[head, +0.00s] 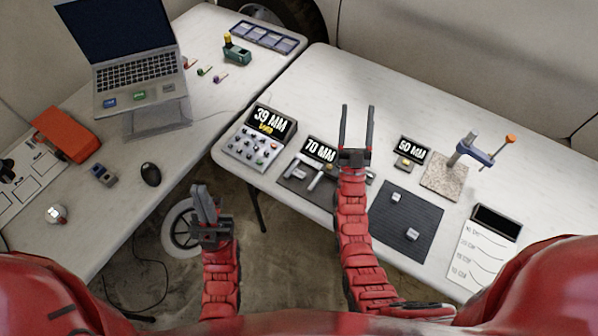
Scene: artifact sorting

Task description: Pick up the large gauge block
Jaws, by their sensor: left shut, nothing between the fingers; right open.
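Two small metallic blocks lie on the dark ribbed mat (424,216) on the right table. The larger-looking block (412,235) is near the mat's front, and the smaller block (396,197) is near its back left. I cannot tell for certain which is the large gauge block. My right gripper (357,112) is open and empty, above the table left of the mat and away from both blocks. My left gripper (202,190) is shut and empty, over the floor gap between the tables.
A caliper on a dark pad (303,187) sits by the 70 MM display (320,150). A control box (251,152), a granite plate (446,172) with a blue clamp stand (474,151) and a paper sheet (482,254) occupy the table. A laptop (140,75) stands left.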

